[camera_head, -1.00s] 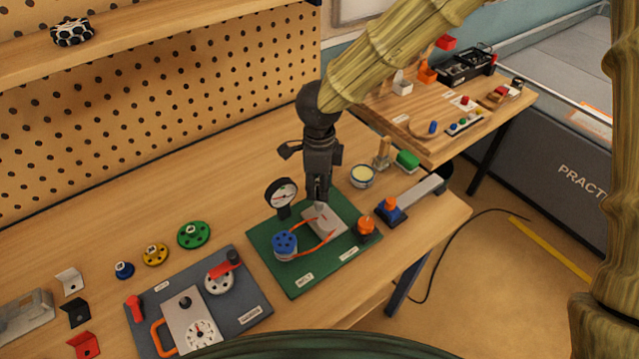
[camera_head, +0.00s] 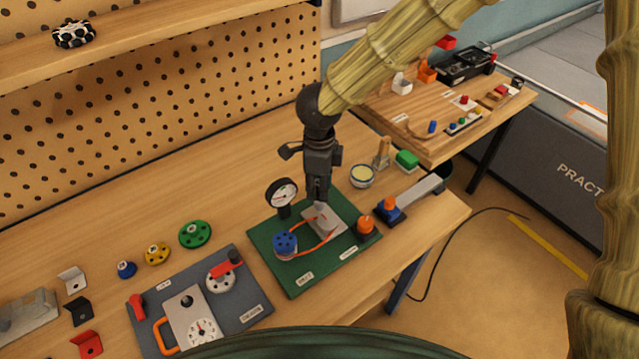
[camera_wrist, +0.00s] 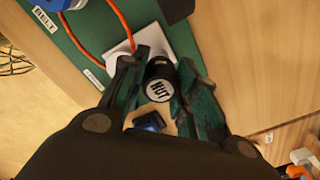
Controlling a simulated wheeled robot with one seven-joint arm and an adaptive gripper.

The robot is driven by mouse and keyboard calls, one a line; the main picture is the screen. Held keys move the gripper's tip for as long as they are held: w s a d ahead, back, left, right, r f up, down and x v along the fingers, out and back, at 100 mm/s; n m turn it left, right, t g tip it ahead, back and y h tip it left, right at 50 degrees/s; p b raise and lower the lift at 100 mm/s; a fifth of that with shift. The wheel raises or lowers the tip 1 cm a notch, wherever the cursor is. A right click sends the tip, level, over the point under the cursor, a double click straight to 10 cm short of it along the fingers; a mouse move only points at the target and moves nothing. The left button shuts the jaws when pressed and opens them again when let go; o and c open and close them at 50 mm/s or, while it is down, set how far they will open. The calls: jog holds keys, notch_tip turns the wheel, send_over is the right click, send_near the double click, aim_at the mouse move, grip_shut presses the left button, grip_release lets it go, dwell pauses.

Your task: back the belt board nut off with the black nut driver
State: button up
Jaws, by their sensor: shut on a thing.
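The green belt board (camera_head: 283,275) lies on the bench. It carries a blue pulley (camera_head: 285,243), an orange belt (camera_head: 318,247), a grey-white plate (camera_head: 330,226), a round gauge (camera_head: 282,194) and an orange knob (camera_head: 365,225). My gripper (camera_head: 319,200) points down over the plate at the board's back part. In the wrist view my gripper (camera_wrist: 163,95) is shut on the black nut driver (camera_wrist: 160,84), whose round white end label reads NUT. The driver's lower end and the nut are hidden, so I cannot tell whether they touch.
A grey board (camera_head: 230,318) with a dial and red handles lies left of the belt board. Green, yellow and blue wheels (camera_head: 194,234) lie behind it. A blue-and-orange piece (camera_head: 390,209) stands close right, and a round tin (camera_head: 361,175) behind it. The bench's back left is clear.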

jog(key=shift+f+p, duration=0.3)
dwell(0.6)
jog(key=shift+f+p, duration=0.1)
jog(key=shift+p, duration=0.65)
dwell(0.9)
jog(key=o, duration=1.6)
jog(key=shift+f, duration=0.1)
jog(key=shift+o, duration=0.2)
jog(key=c, duration=1.7)
